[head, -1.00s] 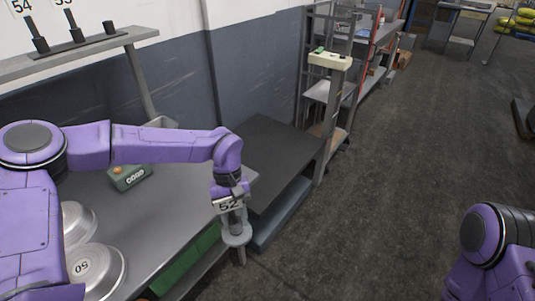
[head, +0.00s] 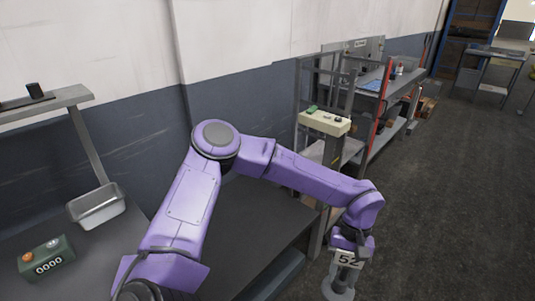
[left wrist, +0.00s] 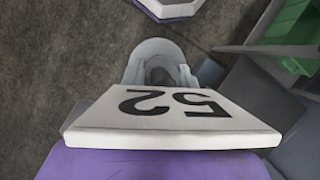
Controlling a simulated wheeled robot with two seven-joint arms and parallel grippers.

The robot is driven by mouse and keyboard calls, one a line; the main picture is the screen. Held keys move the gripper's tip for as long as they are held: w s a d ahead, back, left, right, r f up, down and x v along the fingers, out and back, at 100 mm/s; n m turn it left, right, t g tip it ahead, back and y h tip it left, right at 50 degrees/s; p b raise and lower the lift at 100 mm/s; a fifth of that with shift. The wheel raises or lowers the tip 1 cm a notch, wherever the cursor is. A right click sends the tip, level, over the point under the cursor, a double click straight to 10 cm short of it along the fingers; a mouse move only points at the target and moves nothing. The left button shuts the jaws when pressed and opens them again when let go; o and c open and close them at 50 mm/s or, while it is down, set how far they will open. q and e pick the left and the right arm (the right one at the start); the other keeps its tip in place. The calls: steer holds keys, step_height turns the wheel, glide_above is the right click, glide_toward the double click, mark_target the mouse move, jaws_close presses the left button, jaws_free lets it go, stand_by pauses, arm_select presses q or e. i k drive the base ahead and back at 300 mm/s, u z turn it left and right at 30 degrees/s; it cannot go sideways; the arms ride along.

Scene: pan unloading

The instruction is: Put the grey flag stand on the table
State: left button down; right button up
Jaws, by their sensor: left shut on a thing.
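The grey flag stand (head: 339,286) hangs in my left gripper (head: 349,246), which is shut on it. Its white flag marked 52 (head: 347,260) is just under the gripper. The stand is over the floor, off the right end of the dark-topped table (head: 240,222). In the left wrist view the flag (left wrist: 175,112) fills the lower middle and hides the fingertips; part of the round grey stand (left wrist: 143,62) shows beyond it. My left arm covers part of the tables. My right gripper is not in view.
A grey worktop (head: 95,262) at left holds a metal pan (head: 97,207) and a green box reading 0000 (head: 46,262). The dark tabletop looks bare. A post with a cream control box (head: 325,122) and shelves stand behind it. Open floor (head: 440,200) lies right.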

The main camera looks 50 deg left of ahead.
mark_target(239, 233)
steer(key=u, duration=0.25)
steer(key=i, duration=0.9)
steer(key=u, duration=1.25)
steer(key=i, duration=0.6)
steer(key=u, duration=0.65)
